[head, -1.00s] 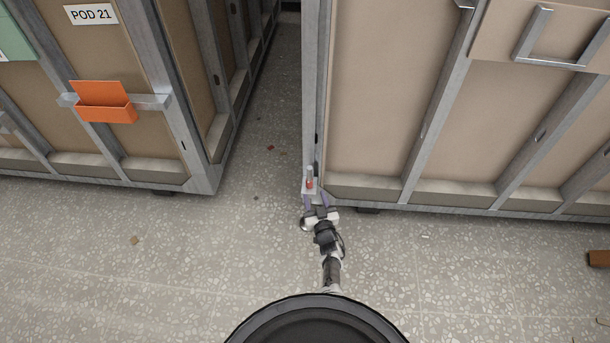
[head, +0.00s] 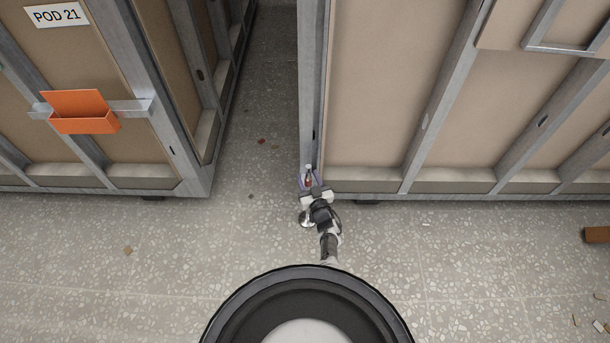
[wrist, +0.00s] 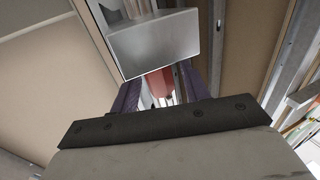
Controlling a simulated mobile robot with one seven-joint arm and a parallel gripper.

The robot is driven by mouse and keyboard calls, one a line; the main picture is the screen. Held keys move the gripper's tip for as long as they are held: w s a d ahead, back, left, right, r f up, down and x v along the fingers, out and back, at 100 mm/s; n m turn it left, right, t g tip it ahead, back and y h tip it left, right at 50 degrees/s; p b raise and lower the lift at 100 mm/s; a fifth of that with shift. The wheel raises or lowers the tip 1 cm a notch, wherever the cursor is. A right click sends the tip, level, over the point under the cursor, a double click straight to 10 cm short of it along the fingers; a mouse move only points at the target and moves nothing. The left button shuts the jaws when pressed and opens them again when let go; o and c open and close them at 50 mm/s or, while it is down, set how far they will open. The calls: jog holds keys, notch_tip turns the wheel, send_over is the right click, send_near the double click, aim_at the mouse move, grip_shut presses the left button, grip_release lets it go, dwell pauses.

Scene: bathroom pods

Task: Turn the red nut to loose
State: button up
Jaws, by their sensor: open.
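The red nut (head: 308,182) sits on a threaded rod at the lower corner of the right-hand pod, small in the head view. In the wrist view the red nut (wrist: 160,82) is partly hidden behind a grey metal block (wrist: 155,45). My gripper (head: 309,184) is at the nut, with its purple fingers apart on either side of it. In the wrist view my gripper (wrist: 160,95) is open, one finger left and one right of the nut. I cannot tell whether either finger touches it.
The right-hand pod (head: 370,120) stands close beyond my gripper. The pod labelled POD 21 (head: 90,150) stands at left with an orange holder (head: 83,112). A narrow floor gap (head: 255,130) runs between them. Open speckled floor lies in front, with a brown block (head: 596,235) far right.

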dwell(0.3)
jog(key=c, duration=1)
jog(key=shift+o, duration=0.2)
jog(key=shift+w+y, duration=0.1)
jog(key=shift+y, duration=0.2)
jog(key=shift+n+g+y, duration=0.3)
jog(key=shift+n+y, duration=0.2)
jog(key=o, duration=1)
jog(key=shift+c, duration=0.2)
